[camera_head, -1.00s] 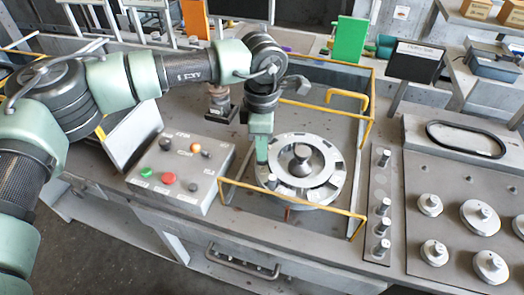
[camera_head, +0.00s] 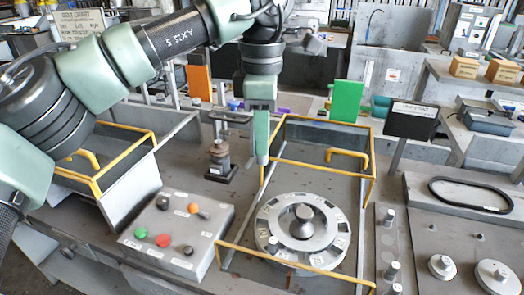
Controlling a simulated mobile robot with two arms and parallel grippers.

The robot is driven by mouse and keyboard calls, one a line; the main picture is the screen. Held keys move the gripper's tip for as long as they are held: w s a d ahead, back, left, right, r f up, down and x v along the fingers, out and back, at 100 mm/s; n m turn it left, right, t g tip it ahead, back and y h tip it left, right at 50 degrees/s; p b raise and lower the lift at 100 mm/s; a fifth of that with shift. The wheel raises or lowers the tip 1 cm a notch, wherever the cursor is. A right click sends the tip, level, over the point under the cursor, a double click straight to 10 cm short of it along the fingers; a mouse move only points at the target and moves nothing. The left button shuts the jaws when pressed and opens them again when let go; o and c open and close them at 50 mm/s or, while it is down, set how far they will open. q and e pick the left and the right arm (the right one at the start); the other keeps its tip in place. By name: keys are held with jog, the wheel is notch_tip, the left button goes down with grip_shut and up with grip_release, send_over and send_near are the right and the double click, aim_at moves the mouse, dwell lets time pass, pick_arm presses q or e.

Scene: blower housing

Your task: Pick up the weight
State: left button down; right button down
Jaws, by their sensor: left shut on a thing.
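My left gripper (camera_head: 262,158) points down in the air behind the round slotted rotor disc (camera_head: 335,245), apart from it. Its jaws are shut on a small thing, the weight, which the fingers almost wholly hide. The disc lies flat with a steel hub (camera_head: 302,222) in its middle, inside a yellow-railed housing. Several small steel cylinders stand in a strip right of the housing, one of them at its far end (camera_head: 389,217). My right gripper is not in view.
A control box (camera_head: 180,228) with red and green buttons stands left of the disc. A yellow rail (camera_head: 285,258) crosses in front of the disc. A dark post fixture (camera_head: 219,160), an orange panel (camera_head: 199,83) and a green panel (camera_head: 346,101) stand behind.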

pick_arm(q)
jog(key=shift+r+p, duration=2.1)
jog(key=shift+r, duration=0.35)
